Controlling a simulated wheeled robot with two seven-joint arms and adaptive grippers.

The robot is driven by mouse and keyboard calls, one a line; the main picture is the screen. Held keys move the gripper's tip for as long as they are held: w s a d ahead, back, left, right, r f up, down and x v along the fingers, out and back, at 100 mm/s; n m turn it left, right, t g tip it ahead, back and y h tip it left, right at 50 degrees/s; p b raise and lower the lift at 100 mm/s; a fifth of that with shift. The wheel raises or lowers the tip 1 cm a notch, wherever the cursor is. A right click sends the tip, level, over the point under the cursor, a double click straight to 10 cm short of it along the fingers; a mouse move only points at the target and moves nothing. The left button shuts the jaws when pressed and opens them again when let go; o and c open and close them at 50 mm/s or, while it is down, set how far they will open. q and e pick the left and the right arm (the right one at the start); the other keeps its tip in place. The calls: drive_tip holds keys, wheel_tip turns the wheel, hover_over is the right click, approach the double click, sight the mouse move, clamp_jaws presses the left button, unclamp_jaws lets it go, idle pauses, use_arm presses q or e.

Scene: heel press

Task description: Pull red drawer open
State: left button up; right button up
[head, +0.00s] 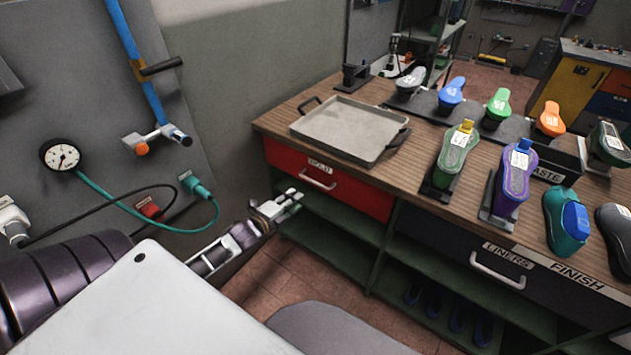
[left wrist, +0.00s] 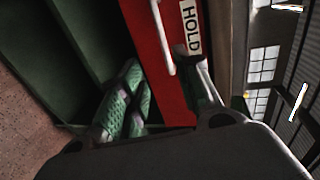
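The red drawer (head: 345,190) is under the left end of the wooden workbench, its front flush with the bench and shut. It has a HOLD label and a pale bar handle (head: 318,180). In the left wrist view the red front (left wrist: 160,75) and handle (left wrist: 162,38) run upright in the picture. My left gripper (head: 290,201) is just left of and below the handle, apart from it. In the left wrist view its fingers (left wrist: 160,78) are spread with nothing held between them. My right gripper is not in view.
A metal tray (head: 350,128) sits on the bench above the drawer. Shoes on stands (head: 458,150) line the bench to the right. Open green shelves (head: 335,222) lie below the drawer. A wall panel with a gauge (head: 61,156) and hose is at left.

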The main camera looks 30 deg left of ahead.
sight(316, 182)
use_arm(q)
drive_tip(key=x, duration=0.9)
drive_tip(key=b+x, duration=0.1)
drive_tip(key=x, duration=0.3)
drive_tip(key=shift+w+d+r, duration=0.2)
drive_tip(key=shift+w+r, duration=0.1)
drive_tip(key=shift+w, duration=0.05)
clamp_jaws()
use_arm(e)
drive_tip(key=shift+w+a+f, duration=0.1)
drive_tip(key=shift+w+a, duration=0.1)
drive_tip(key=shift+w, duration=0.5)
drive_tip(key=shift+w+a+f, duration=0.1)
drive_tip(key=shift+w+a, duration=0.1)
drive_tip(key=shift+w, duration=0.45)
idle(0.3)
